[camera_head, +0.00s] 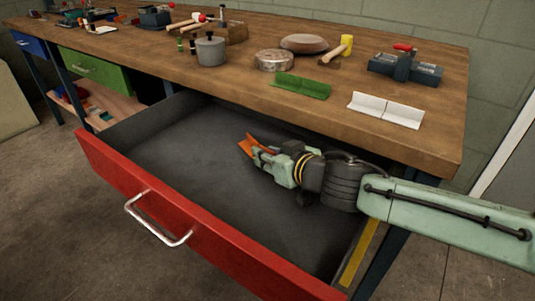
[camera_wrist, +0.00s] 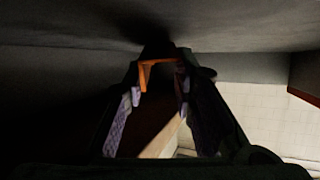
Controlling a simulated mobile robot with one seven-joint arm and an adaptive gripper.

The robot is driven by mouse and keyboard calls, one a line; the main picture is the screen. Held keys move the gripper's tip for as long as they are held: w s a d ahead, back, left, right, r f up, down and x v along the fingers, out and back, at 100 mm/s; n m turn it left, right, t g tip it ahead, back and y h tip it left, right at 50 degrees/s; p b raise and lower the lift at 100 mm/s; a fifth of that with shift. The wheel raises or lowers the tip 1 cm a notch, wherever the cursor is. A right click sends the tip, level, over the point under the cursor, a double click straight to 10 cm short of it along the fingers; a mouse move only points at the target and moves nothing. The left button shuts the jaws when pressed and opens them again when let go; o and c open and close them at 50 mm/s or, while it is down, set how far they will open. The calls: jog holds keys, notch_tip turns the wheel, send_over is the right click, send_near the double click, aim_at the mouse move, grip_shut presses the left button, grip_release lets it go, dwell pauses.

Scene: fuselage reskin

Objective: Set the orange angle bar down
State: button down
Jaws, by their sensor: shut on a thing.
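The orange angle bar (camera_head: 246,147) shows at the tip of my gripper (camera_head: 257,153) in the head view, over the open red drawer (camera_head: 180,212). My gripper is shut on the bar. In the wrist view the bar (camera_wrist: 157,66) shows as an orange angled edge between the fingertips of my gripper (camera_wrist: 160,82). Most of the bar is hidden by the fingers. My arm reaches in from the right, low inside the drawer. I cannot tell whether the bar touches the dark drawer floor.
The drawer floor around the gripper is bare. On the wooden bench (camera_head: 330,105) above are a green angle bar (camera_head: 302,86), a white angle bar (camera_head: 386,109), a round tin (camera_head: 274,61), a mallet (camera_head: 338,50) and a vise (camera_head: 405,66). The bench front edge is close behind my arm.

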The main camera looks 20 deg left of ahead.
jog(key=shift+f, duration=0.15)
jog(key=c, duration=1.3)
grip_release()
jog(key=shift+r, duration=0.25)
jog(key=p+v, duration=0.2)
jog(key=v, duration=0.1)
jog(key=p+v, duration=0.3)
jog(key=shift+w+r, duration=0.15)
jog(key=shift+r, duration=0.05)
jog(key=shift+s+d+p, duration=0.5)
jog(key=shift+s+p, duration=0.1)
jog(key=shift+p, duration=0.15)
